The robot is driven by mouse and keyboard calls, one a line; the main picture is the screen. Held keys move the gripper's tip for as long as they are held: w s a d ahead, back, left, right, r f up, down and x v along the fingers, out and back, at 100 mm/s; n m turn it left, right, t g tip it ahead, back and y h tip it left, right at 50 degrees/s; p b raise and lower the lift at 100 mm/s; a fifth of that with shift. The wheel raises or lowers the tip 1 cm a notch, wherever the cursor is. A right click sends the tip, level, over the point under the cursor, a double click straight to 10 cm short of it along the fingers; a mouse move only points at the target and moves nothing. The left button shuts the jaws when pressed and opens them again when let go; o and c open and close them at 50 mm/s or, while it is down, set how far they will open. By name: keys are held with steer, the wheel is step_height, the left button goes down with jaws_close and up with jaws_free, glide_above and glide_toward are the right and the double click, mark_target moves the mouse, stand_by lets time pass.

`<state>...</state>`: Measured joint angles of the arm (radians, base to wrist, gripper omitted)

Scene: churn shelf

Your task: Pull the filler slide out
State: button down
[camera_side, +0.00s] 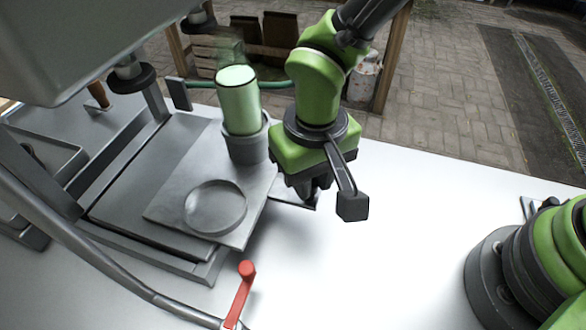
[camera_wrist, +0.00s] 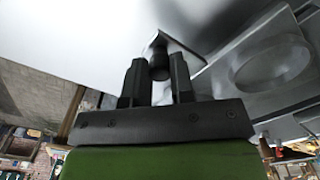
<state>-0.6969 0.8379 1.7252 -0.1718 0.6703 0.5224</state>
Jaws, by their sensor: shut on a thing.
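The filler slide (camera_side: 165,212) is a flat grey plate with a round shallow recess, lying on a darker grey base. Its near right end reaches past the base edge, over the white table. A thin tab sticks out of its right side, under my gripper (camera_side: 312,192). In the wrist view my gripper (camera_wrist: 156,80) is shut on a small dark knob (camera_wrist: 158,62) at the tab's end. The slide also shows there, with its recess (camera_wrist: 272,66), at the right. In the side view my gripper body hides the knob.
A green translucent cylinder (camera_side: 238,103) stands in a grey cup (camera_side: 247,143) close beside my gripper. A red-handled lever (camera_side: 242,290) stands at the front. A large grey housing (camera_side: 75,40) overhangs the slide at upper left.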

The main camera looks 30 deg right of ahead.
steer(key=s+d, duration=0.6)
steer(key=shift+s+d, duration=0.3)
steer(key=shift+d, duration=0.1)
steer(key=c, duration=1)
jaws_free()
steer(key=shift+o, duration=0.2)
step_height(320, 180, up, 10)
